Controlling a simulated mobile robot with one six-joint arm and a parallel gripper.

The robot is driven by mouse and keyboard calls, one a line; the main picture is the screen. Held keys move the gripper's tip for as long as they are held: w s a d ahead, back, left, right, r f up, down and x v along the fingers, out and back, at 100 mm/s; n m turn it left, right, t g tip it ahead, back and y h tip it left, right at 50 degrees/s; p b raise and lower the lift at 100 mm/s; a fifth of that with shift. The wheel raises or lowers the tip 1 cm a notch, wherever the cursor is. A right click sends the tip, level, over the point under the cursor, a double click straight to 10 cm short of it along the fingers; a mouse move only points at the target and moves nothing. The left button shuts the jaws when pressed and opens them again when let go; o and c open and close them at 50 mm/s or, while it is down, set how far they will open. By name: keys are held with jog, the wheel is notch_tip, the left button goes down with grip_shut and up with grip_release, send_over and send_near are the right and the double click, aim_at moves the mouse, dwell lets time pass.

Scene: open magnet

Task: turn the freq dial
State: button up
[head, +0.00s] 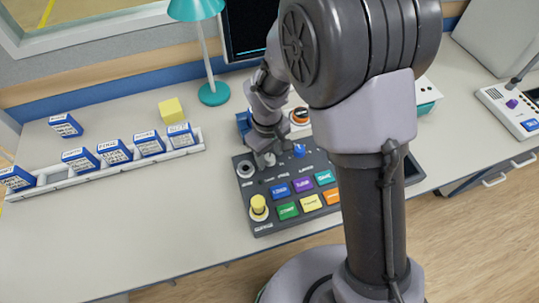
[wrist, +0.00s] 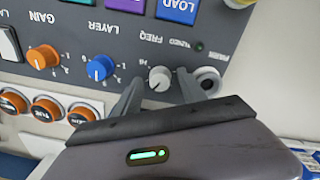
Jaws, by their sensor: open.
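The freq dial (wrist: 160,79) is a small pale grey knob with a pointer mark, below the upside-down FREQ label in the wrist view. My gripper (wrist: 159,84) is open, with one finger on each side of the dial and a visible gap to each. In the head view my gripper (head: 265,160) is at the upper left of the dark control panel (head: 257,190). The dial is hard to make out there beside the fingers. I cannot tell whether the fingertips touch the panel.
The blue layer dial (wrist: 101,68) and orange gain dial (wrist: 42,57) are in line to the left in the wrist view. A round socket (wrist: 207,81) is close to the right finger. A yellow knob (head: 258,206) stands up from the panel's front left.

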aim_at(267, 158)
grip_shut()
jog(key=m, duration=0.2)
jog(key=shift+m, duration=0.3)
grip_release()
notch_tip(267, 158, up, 18)
jog(key=p, duration=0.7)
jog(key=shift+s+a+f, duration=0.15)
jog(key=shift+a+f, duration=0.1)
jog(key=shift+a, duration=0.05)
